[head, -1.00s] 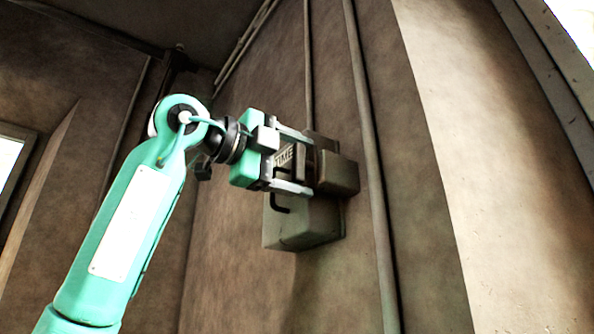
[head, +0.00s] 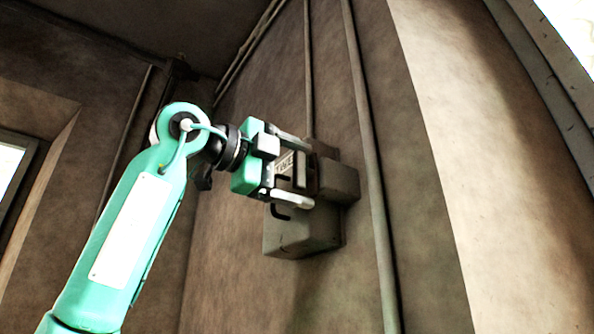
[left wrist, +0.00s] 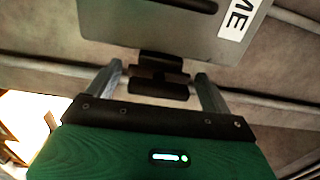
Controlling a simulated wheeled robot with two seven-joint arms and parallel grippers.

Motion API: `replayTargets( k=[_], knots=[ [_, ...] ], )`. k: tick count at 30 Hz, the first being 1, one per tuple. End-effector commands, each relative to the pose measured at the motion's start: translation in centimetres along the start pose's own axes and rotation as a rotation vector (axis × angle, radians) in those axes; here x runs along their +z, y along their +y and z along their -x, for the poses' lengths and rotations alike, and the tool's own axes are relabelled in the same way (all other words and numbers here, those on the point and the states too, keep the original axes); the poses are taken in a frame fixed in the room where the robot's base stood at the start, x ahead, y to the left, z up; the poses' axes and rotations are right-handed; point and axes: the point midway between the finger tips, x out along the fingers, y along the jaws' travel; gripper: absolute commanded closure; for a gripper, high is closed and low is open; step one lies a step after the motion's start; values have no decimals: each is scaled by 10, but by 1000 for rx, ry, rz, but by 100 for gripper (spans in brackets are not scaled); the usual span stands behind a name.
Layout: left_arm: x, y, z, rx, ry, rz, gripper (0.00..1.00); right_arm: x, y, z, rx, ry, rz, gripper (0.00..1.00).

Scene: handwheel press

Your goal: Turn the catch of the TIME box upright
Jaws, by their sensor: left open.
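In the left wrist view the grey box face (left wrist: 185,35) shows at the top, with the label's end "ME" (left wrist: 237,17). The dark catch (left wrist: 158,75) lies across that picture, just below the box face. My left gripper (head: 308,172) is open, with one finger on each side of the catch in the left wrist view (left wrist: 159,72). I cannot tell whether the fingers touch it. My right gripper is not in view.
A larger grey box (head: 305,235) is on the wall just below the gripper, with a dark hook-like part at its upper left. A brown block (head: 338,182) sits to the right of the fingers. Vertical pipes (head: 368,150) run up the wall. Wall left of the gripper is clear.

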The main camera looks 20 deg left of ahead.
Motion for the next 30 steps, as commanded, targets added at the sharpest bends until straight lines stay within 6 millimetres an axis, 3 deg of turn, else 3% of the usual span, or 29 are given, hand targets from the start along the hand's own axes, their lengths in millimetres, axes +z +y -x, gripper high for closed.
replayTargets(
  k=[5, 19, 24, 30],
  knots=[
    [1, 1, 15, -2, -2, -1, 16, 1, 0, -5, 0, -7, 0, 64],
    [0, 2, 114, -3, -2, -1, 16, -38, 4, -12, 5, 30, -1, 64],
    [0, 1, 133, -2, -1, 0, 16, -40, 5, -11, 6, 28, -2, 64],
    [1, 0, 138, 0, 0, 1, 16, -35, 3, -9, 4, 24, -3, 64]
  ],
)
